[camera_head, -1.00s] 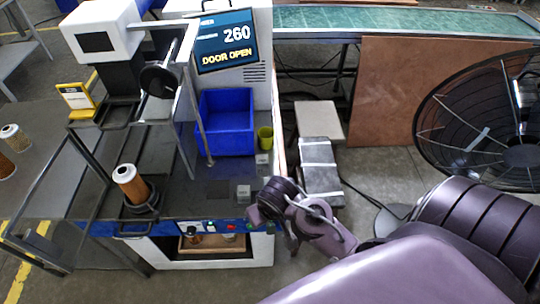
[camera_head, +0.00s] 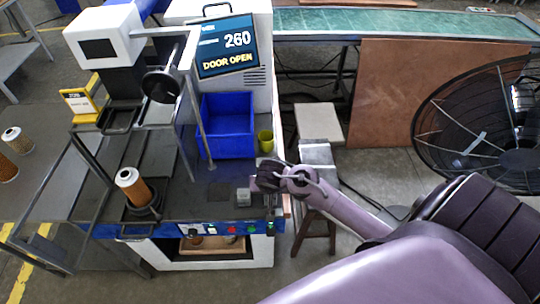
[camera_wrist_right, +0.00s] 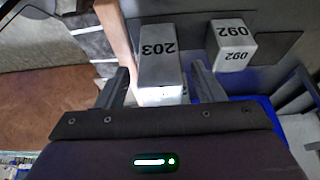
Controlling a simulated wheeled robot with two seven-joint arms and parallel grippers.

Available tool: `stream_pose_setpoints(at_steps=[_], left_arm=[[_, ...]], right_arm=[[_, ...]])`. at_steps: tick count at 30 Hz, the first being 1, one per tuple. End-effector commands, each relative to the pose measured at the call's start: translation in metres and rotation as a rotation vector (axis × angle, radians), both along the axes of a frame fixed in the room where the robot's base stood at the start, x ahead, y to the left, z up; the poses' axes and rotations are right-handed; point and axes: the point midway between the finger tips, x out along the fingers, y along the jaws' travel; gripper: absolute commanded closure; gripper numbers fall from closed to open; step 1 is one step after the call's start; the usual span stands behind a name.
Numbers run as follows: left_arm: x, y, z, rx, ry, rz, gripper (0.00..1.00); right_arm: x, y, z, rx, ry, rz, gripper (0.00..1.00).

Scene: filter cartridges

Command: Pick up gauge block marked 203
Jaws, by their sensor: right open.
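The gauge block marked 203 (camera_wrist_right: 160,62) is a pale grey metal block seen near the middle of the right wrist view. My right gripper (camera_wrist_right: 162,72) is open, with its fingers on either side of the block's near end and small gaps showing. In the head view the right gripper (camera_head: 268,184) is at the right front of the bench, and it seems to hide block 203. That block appears in the head view (camera_head: 243,197). My left gripper is not in view.
A blue bin (camera_head: 227,124) and a yellow cup (camera_head: 265,140) stand behind the blocks. A filter cartridge (camera_head: 131,186) stands in a holder to the left. A large fan (camera_head: 480,125) is at the right.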

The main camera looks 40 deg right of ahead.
Motion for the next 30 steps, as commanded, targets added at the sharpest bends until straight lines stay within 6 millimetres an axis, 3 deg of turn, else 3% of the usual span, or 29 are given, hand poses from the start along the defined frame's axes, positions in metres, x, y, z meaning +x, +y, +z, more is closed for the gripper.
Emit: stream_pose_setpoints(at_steps=[6,14,28,30], left_arm=[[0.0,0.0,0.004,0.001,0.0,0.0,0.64],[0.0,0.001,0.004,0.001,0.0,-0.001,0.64],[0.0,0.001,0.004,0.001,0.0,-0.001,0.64],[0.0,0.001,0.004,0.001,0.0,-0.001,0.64]], right_arm=[[0.009,-0.006,-0.024,-0.002,0.001,-0.001,0.38],[0.01,-0.006,-0.027,0.001,0.0,0.0,0.38],[0.01,-0.006,-0.026,0.0,0.0,0.0,0.98],[0.011,-0.006,-0.026,0.001,-0.003,0.0,0.98]])
